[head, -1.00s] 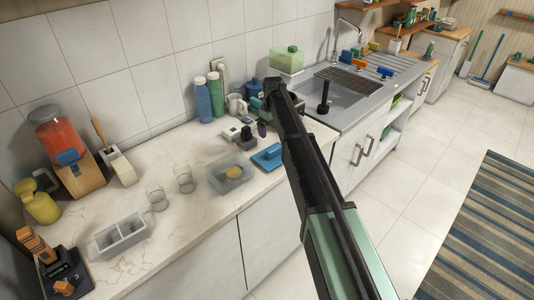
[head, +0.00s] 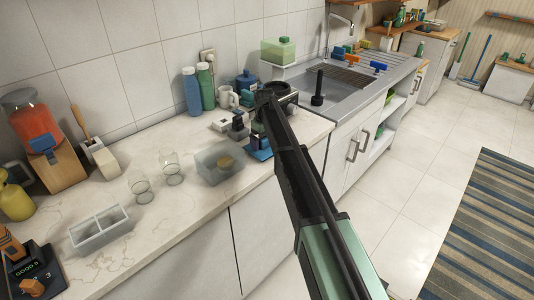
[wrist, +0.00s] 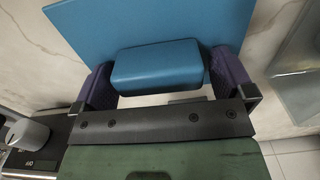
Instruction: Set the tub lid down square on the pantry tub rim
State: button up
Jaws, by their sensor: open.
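The tub lid (wrist: 150,22) is a flat blue plate with a raised blue block handle (wrist: 158,67), lying on the counter; in the head view the lid (head: 259,153) is partly hidden by my arm. My gripper (wrist: 164,74) is open, with one purple finger on each side of the handle; I cannot tell whether they touch it. The pantry tub (head: 211,176) is a translucent grey open box just left of the lid, with a yellow item inside. A translucent grey edge at the right of the wrist view (wrist: 301,80) looks like the tub.
Two glasses (head: 171,168) and a divided grey tray (head: 101,231) stand left of the tub. Bottles (head: 192,92) and a white mug (head: 228,97) stand behind the lid. The sink (head: 330,92) is to the right. The counter's front edge is close to the lid.

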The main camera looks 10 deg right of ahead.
jog(key=shift+r, duration=0.1)
jog(key=c, duration=0.9)
